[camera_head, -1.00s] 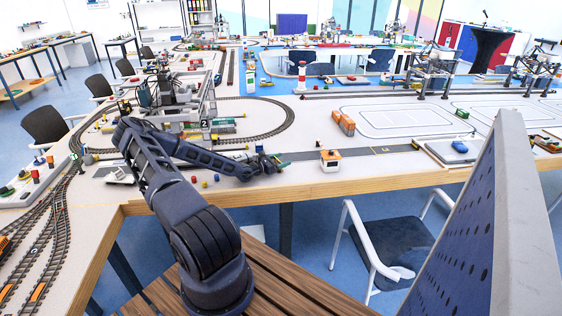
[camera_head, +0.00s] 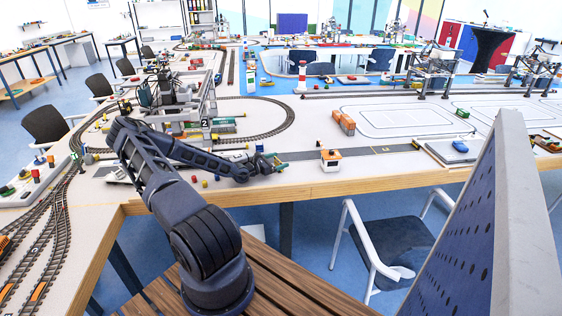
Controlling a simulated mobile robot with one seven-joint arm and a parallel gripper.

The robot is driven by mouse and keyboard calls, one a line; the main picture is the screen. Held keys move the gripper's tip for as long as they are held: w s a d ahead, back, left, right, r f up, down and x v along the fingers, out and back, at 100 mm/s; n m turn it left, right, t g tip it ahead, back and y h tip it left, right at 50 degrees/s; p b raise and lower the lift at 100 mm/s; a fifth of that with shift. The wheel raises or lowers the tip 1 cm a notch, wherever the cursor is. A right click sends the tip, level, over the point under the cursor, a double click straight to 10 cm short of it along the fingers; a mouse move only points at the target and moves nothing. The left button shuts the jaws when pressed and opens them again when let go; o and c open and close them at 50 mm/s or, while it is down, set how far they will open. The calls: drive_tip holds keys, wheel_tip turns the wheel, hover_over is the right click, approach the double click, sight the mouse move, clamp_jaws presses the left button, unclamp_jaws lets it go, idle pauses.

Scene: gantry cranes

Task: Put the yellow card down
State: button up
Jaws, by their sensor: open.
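My gripper (camera_head: 271,163) is at the end of my dark arm, over the near part of the white table (camera_head: 240,194). It is open. I cannot make out a yellow card with certainty. A tiny yellow spot shows just behind the gripper, too small to name. A green piece lies right beside the fingertips, and I cannot tell whether they touch. The space between the fingers is too small to see well.
An orange and white block vehicle (camera_head: 331,160) stands right of the gripper on a grey strip (camera_head: 378,150). A gantry crane (camera_head: 180,100) and oval track (camera_head: 270,135) are behind my arm. Small coloured pieces (camera_head: 204,184) lie near the front edge.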

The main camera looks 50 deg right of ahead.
sight(278, 160)
drive_tip(key=shift+v, duration=2.65)
